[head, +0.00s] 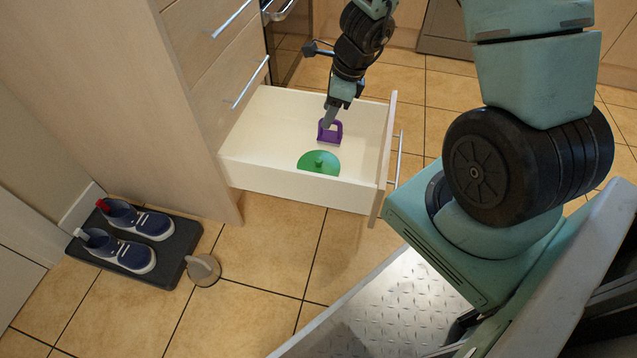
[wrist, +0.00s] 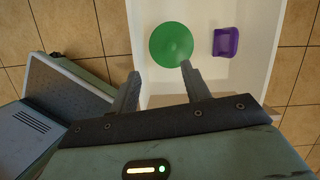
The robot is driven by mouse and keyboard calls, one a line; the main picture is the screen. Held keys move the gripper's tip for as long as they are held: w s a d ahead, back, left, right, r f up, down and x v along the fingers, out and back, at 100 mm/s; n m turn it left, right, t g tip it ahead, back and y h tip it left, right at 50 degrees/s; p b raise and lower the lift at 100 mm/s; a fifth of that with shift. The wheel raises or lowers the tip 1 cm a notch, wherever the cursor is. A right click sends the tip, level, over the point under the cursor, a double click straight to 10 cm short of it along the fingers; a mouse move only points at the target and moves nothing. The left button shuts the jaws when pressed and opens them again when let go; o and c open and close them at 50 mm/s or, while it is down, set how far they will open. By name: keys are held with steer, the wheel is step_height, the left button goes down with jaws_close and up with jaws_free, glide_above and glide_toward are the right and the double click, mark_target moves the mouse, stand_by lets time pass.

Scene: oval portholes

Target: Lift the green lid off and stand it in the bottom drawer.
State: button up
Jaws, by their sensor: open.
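The green lid (head: 312,159) is a round disc with a small knob, lying in the open bottom drawer (head: 265,178). It also shows in the wrist view (wrist: 170,42), where it looks like a full circle, with one fingertip overlapping its lower edge. Nothing is seen holding it. My gripper (head: 328,121) is over the drawer, open and empty. In the wrist view, its two fingers (wrist: 160,71) are spread apart. I cannot tell how far the tips are above the lid.
A purple open-topped object (head: 337,128) sits in the drawer beside the lid. Blue shoes (head: 140,222) stand on a dark mat (head: 180,262) at left, with a grey-brown round object (head: 203,269) near it. The tiled floor before the drawer is clear.

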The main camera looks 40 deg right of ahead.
steer(key=m+b, duration=0.2)
glide_toward(319, 159)
steer(key=f+b, duration=0.1)
steer(key=b, duration=0.2)
steer(key=a+f+b, duration=0.1)
steer(key=f+b, duration=0.1)
steer(key=b, duration=0.2)
steer(key=shift+w+a+h, duration=0.1)
steer(key=shift+h, duration=0.2)
steer(key=shift+b+x, duration=2.25)
steer(key=shift+x, duration=0.8)
steer(key=shift+w, duration=0.2)
steer(key=shift+r, duration=0.1)
jaws_close()
